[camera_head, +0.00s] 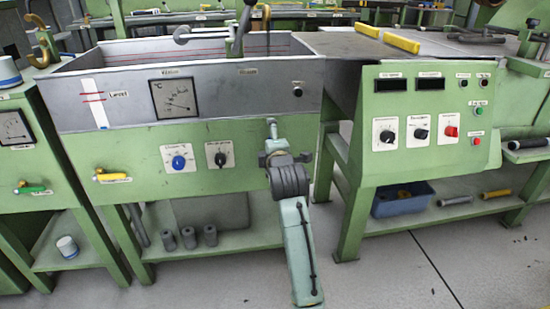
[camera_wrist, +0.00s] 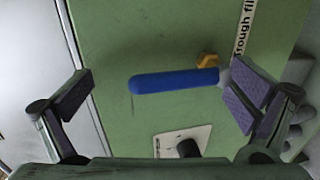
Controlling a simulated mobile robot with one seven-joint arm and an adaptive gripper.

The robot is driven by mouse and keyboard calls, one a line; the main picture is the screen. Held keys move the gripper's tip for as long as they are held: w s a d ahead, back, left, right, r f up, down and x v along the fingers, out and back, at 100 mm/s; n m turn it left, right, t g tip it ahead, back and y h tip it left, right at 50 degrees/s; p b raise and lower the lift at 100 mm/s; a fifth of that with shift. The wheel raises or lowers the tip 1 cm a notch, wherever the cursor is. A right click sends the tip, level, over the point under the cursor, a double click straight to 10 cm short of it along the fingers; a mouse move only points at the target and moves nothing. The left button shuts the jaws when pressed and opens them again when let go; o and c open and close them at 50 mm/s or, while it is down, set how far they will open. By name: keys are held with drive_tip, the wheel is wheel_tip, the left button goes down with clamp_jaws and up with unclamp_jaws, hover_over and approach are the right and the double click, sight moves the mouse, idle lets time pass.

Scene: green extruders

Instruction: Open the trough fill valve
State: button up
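The trough fill valve shows in the wrist view as a blue lever (camera_wrist: 175,81) with a brass nut (camera_wrist: 207,60) at its right end, on a green panel. A label (camera_wrist: 245,30) beside it partly reads "rough fil". My gripper (camera_wrist: 160,92) is open, its fingers spread wide to the left and right of the lever. The right finger is close to the nut end; I cannot tell if it touches. In the head view my gripper (camera_head: 273,146) is in front of the green trough cabinet (camera_head: 130,220) and hides the valve.
A black knob on a white plate (camera_wrist: 183,142) is just below the lever in the wrist view. The head view shows a blue knob (camera_head: 179,162), a yellow-handled valve (camera_head: 112,177), a control panel (camera_head: 430,115) at right and clear floor in front.

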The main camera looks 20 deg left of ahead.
drive_tip(key=f+v, duration=0.2)
drive_tip(key=v, duration=0.9)
drive_tip(key=shift+s+d+r, duration=0.25)
drive_tip(key=shift+s, duration=0.05)
idle(0.3)
idle(0.5)
